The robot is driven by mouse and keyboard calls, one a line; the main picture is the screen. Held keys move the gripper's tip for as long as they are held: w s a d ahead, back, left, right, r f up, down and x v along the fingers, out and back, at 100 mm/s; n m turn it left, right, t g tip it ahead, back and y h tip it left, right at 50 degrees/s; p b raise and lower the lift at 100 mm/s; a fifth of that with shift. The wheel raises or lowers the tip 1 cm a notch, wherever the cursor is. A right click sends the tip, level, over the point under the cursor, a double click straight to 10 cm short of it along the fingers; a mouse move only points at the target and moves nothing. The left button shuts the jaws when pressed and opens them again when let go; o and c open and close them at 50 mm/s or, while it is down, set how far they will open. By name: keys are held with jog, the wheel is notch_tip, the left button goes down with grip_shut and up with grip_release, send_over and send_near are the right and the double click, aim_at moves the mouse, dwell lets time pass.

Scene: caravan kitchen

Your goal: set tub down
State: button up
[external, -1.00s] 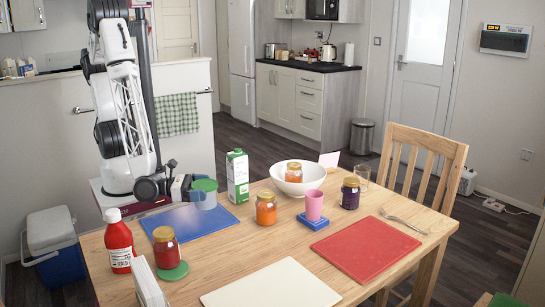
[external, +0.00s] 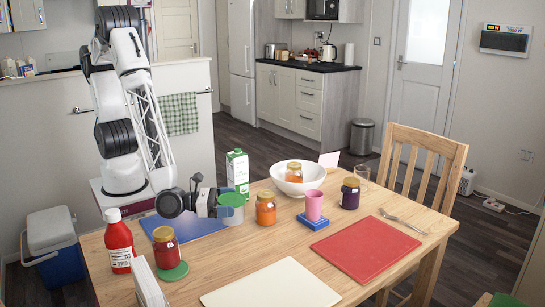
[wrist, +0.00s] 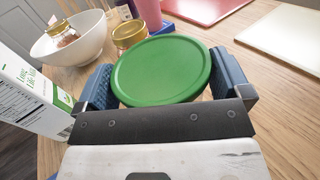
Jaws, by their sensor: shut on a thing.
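The tub (external: 231,214) has a green lid and a pale grey body. It is just right of the blue mat (external: 192,224), close to the front of the milk carton (external: 237,172). My gripper (external: 219,205) is shut on the tub from the left. In the wrist view the green lid (wrist: 161,70) fills the space between the two blue fingers, and it hides most of the tub's body. I cannot tell whether the tub's base touches the table.
An orange jar (external: 266,208) stands close to the right of the tub. Behind are a white bowl (external: 316,177) holding a jar and a pink cup (external: 313,205) on a blue block. A red-brown jar (external: 166,247) on a green disc stands in front. Bare table (external: 225,255) lies in front of the tub.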

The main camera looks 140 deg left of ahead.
aim_at(240, 216)
jog(key=shift+w+a+f, duration=0.1)
jog(key=shift+w+a, duration=0.2)
jog(key=shift+w, duration=0.6)
jog(key=shift+w+a+f, duration=0.1)
jog(key=shift+w+a, duration=0.15)
jog(key=shift+w, duration=0.65)
jog(key=shift+f, duration=1.75)
jog(key=o, duration=0.5)
jog(key=shift+f, duration=0.1)
